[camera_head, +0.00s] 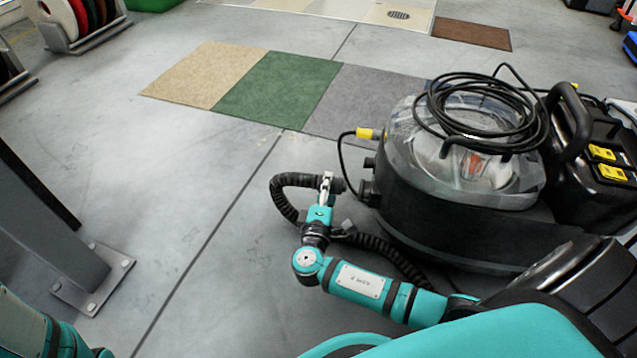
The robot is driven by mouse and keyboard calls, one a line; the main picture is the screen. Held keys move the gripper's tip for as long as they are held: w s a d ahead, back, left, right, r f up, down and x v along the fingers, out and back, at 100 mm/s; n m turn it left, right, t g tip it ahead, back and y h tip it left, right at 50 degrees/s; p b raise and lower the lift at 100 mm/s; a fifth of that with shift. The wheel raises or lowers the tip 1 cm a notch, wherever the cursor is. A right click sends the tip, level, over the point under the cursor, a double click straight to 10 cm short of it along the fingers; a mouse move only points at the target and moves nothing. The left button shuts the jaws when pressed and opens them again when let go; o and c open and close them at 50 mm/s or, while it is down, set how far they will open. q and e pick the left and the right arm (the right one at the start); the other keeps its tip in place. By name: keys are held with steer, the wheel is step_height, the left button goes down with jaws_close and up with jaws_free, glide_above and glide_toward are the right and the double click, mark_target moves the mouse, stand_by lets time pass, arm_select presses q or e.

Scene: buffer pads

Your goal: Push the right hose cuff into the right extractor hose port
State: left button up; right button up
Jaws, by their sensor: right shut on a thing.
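The extractor (440,205) is a black machine with a clear dome, standing on the floor at the right. Short dark ports (368,193) stick out of its left side. My right gripper (327,182) is shut on the black hose cuff (338,186) at the end of a ribbed hose (281,198). The cuff points right, towards the ports, very close to them. I cannot tell whether it touches or enters one. The hose loops left and runs behind my right arm. My left gripper is out of view; only part of that arm shows at the bottom left.
A black cable coil (480,110) lies on the dome, and a yellow plug (369,134) sits at the machine's upper left. A black case (590,150) stands at the right. Carpet samples (280,88) lie behind. A grey post (50,230) stands left; the middle floor is clear.

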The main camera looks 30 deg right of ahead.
steer(key=shift+s+d+p, duration=0.3)
steer(key=shift+s+d, duration=0.6)
steer(key=shift+d, duration=0.1)
stand_by(1.4)
steer(key=shift+s+d+r+p, duration=0.1)
steer(key=shift+s+d+p, duration=0.3)
steer(key=shift+s+d, duration=0.15)
stand_by(0.6)
steer(key=o, duration=1.2)
steer(key=shift+o, duration=0.2)
steer(key=shift+w+a, duration=0.1)
steer(key=shift+w, duration=0.05)
